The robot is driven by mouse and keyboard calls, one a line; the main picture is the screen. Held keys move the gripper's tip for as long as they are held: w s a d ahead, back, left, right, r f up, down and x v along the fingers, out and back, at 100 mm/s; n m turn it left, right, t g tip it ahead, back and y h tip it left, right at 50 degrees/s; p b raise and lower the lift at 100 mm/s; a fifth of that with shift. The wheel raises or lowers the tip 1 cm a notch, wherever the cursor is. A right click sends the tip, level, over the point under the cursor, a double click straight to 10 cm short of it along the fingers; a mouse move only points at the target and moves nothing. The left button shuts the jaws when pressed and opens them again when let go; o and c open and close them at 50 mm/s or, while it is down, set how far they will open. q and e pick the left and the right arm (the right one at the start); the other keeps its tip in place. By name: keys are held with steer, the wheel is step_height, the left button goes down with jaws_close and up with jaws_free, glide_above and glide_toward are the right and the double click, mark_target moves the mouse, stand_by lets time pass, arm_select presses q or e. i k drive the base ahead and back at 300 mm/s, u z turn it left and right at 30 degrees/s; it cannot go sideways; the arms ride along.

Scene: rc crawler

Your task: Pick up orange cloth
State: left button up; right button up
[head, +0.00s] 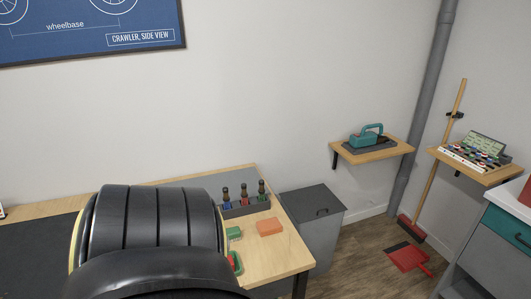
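An orange folded cloth (269,227) lies flat near the right end of the wooden workbench (283,261). Neither of my grippers can be made out in the head view. A large black rounded form fills the lower left foreground and hides much of the bench.
A green block-like item (234,232) lies left of the cloth, with a partly hidden red-and-green item (236,262) below it. A grey rack (245,209) holding bottles stands behind. A grey lidded bin (314,215) stands beside the bench's right end.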

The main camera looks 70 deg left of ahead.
mark_target(266, 227)
steer(key=u, duration=1)
steer(key=i, duration=0.9)
steer(key=u, duration=0.9)
